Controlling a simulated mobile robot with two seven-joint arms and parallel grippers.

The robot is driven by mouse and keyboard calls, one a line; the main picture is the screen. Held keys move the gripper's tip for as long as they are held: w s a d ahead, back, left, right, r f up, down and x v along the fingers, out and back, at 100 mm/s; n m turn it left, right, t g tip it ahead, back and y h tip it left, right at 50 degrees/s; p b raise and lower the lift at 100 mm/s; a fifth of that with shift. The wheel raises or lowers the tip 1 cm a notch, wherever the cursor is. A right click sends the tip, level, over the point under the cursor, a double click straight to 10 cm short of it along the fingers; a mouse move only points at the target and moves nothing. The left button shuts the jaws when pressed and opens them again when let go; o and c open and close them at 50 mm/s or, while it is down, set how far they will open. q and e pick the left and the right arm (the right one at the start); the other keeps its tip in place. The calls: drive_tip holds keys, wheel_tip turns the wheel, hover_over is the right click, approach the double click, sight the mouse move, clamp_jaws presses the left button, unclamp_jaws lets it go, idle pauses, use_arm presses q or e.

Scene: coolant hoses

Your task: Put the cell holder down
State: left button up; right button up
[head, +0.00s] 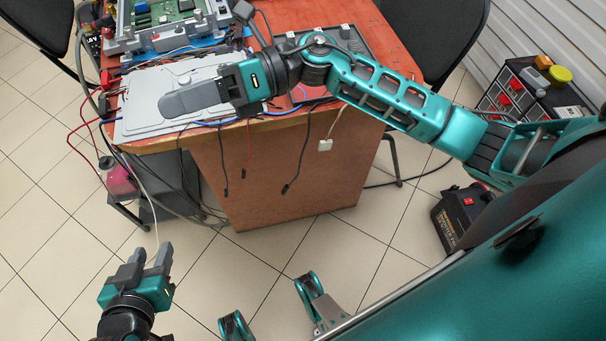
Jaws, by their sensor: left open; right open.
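A flat light-grey plate-like piece (145,88), which looks like the cell holder, lies on the left part of the orange-red table (290,165), close to its front edge. My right gripper (168,104) is over the plate's front half and hides part of it. Its jaws are open, but I cannot tell whether the fingers touch the plate. My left gripper (151,252) is open and empty, low in front of the table and above the tiled floor, away from the plate.
A green circuit board in a metal frame (165,18) stands at the table's back left. A dark tray (350,42) lies at the right. Loose black, red and blue cables hang over the front edge. A drawer cabinet (510,95) and black box (460,215) stand right.

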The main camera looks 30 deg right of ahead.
drive_tip(key=w+d+f+m+t+h, duration=0.1)
drive_tip(key=d+f+m+t+h, duration=0.25)
drive_tip(key=m+t, duration=0.75)
drive_tip(key=w+d+f+m+t+h, duration=0.2)
drive_tip(key=d+m+t+h, duration=0.25)
drive_tip(key=m, duration=1.35)
use_arm(q)
drive_tip(key=shift+a, duration=0.1)
use_arm(e)
drive_tip(key=s+d+f+m+g+h, duration=0.2)
drive_tip(key=s+f+m+h, duration=0.1)
drive_tip(key=s+f+m, duration=0.2)
drive_tip(key=s+d+f+m+g+h, duration=0.3)
drive_tip(key=s+f+m, duration=0.3)
drive_tip(key=f+m, duration=0.3)
wheel_tip(320, 180, down, 3)
drive_tip(key=shift+s+f+g+h, duration=0.2)
drive_tip(key=shift+s+g+h, duration=0.15)
drive_tip(key=shift+h, duration=0.15)
